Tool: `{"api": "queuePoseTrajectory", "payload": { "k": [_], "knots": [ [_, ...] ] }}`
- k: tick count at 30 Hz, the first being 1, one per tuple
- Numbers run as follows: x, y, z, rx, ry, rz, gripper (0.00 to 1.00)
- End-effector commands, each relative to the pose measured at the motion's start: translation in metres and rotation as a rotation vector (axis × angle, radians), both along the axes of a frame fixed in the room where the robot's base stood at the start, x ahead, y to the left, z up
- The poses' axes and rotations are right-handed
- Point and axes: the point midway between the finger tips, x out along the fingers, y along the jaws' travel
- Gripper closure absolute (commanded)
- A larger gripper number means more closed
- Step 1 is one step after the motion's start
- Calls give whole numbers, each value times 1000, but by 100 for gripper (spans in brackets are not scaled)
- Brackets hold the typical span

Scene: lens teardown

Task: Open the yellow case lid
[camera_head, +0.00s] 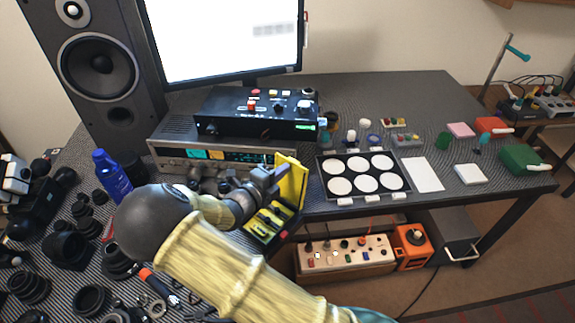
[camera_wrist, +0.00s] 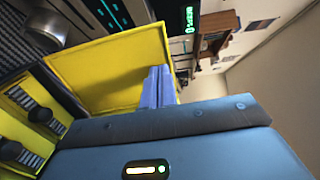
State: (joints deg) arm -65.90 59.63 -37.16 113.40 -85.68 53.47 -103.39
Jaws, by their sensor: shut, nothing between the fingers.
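The yellow case (camera_head: 270,222) stands on the table to the right of the lens parts, with its lid (camera_head: 291,180) raised and upright at the back. Dark tools lie in yellow compartments inside it, and they also show at the left of the wrist view (camera_wrist: 28,115). My gripper (camera_head: 268,172) is shut and empty, right at the left of the lid's upper part. In the wrist view the fingers (camera_wrist: 158,88) are together in front of the lid's yellow inner face (camera_wrist: 110,70). I cannot tell whether they touch it. My arm hides the case's left side.
Behind the case stand a silver receiver (camera_head: 170,152) and a black control box (camera_head: 257,118). A black tray of white discs (camera_head: 320,172) lies to the right. Several lens parts and a blue bottle (camera_head: 111,175) crowd the left. Bare table shows at the back right.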

Motion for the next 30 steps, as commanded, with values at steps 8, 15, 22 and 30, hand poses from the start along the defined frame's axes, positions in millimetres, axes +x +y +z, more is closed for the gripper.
{"api": "queuePoseTrajectory", "payload": {
  "k": [8,15,22,30],
  "knots": [
    [11,-5,7,70,80,9,100],
    [22,-15,5,136,160,8,100],
    [26,-18,0,169,195,10,100],
    [26,-18,-1,168,195,10,100]
  ]
}}
